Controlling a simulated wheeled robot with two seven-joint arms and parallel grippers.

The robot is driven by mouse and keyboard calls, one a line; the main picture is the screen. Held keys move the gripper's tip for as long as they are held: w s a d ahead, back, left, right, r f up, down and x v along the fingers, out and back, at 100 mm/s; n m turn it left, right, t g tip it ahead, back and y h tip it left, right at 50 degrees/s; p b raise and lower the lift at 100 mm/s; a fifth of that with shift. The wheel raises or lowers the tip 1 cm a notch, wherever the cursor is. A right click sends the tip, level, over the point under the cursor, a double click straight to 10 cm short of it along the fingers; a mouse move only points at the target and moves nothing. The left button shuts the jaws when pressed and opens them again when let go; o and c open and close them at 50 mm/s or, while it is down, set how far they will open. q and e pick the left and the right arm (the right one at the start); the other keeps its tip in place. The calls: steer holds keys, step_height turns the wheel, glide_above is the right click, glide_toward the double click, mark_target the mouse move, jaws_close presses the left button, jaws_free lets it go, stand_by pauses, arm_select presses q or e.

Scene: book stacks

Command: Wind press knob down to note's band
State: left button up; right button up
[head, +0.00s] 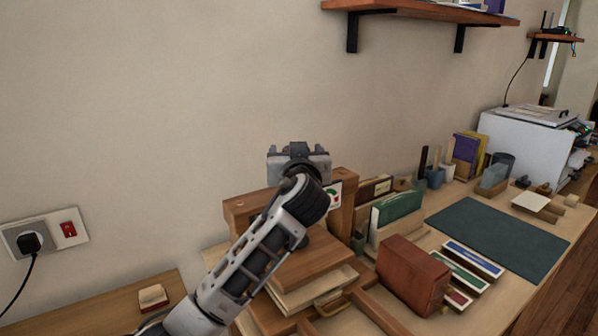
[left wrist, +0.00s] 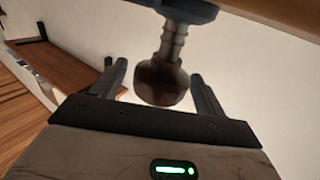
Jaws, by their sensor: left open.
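The wooden press shows in the head view, with its top beam (head: 238,207) partly behind my left arm. A note (head: 334,195) with green and red marks is at the press's right post (head: 346,212); my arm hides part of it. My left gripper (head: 298,155) is above the press beam, with its jaws apart. The left wrist view shows the dark brown round knob (left wrist: 160,82) on a ribbed metal stem (left wrist: 172,42), between the two open fingers, with a gap on each side. The knob is hidden in the head view. My right gripper is not in view.
Boards (head: 300,292) lie at the press's foot. A brown-red box (head: 412,275), upright green book (head: 396,210) and flat books (head: 472,260) are to the right. A dark green mat (head: 497,238) lies beyond. A wall shelf (head: 425,10) hangs above; an outlet (head: 45,232) is at left.

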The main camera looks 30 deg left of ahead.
arm_select(q)
steer(key=b+v, duration=0.1)
steer(key=v, duration=1.3)
steer(key=shift+b, duration=0.35)
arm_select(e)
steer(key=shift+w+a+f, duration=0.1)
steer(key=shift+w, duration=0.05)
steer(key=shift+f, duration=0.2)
